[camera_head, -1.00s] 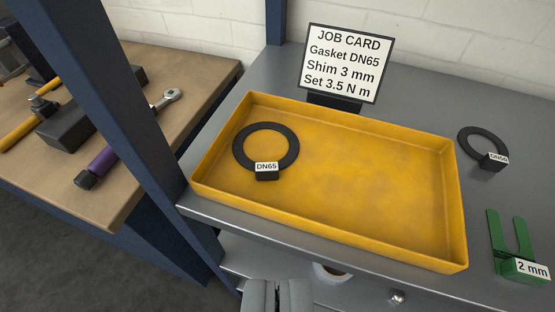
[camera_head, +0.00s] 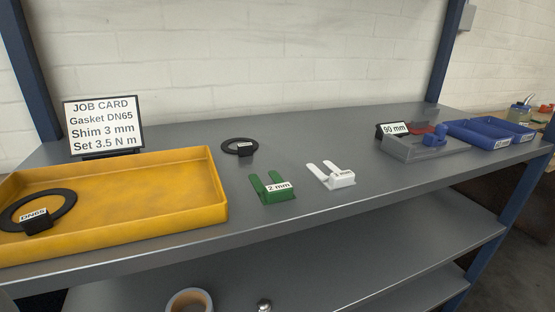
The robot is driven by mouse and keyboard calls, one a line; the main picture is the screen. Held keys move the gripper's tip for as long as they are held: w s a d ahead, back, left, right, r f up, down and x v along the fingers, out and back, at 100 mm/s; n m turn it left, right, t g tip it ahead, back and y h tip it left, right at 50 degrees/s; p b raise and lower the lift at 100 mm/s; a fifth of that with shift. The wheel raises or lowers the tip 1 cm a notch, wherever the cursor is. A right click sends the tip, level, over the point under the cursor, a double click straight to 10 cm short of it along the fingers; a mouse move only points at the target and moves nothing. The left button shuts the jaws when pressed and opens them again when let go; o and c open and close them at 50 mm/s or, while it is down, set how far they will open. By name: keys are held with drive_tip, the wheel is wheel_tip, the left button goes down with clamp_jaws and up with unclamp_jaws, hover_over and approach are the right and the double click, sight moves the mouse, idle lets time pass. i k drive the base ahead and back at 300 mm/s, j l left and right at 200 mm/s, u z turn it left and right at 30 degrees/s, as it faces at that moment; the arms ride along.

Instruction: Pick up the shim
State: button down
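The job card (camera_head: 103,126) reads Gasket DN65, Shim 3 mm, Set 3.5 N m. A white U-shaped shim (camera_head: 341,181) lies on the grey bench top right of centre; its small label is too blurred to read for certain. A green U-shaped shim (camera_head: 279,196) labelled 2 mm lies just left of it, apart from it. Both have their prongs pointing away to the back left. The fingers of my gripper do not show.
A yellow tray (camera_head: 205,203) at the left holds a black DN65 gasket ring (camera_head: 62,203). Another black ring (camera_head: 229,145) lies behind the green shim. A grey tray (camera_head: 408,150) with a 90 mm label and blue bins (camera_head: 490,135) stand at the right. A shelf (camera_head: 440,245) lies below.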

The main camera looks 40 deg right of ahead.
sight(338, 179)
drive_tip(key=l+z, duration=0.15)
drive_tip(key=z, duration=0.35)
drive_tip(key=i+l+z, duration=0.1)
drive_tip(key=z, duration=0.4)
drive_tip(key=k+j+z, duration=0.1)
drive_tip(key=k+j, duration=0.1)
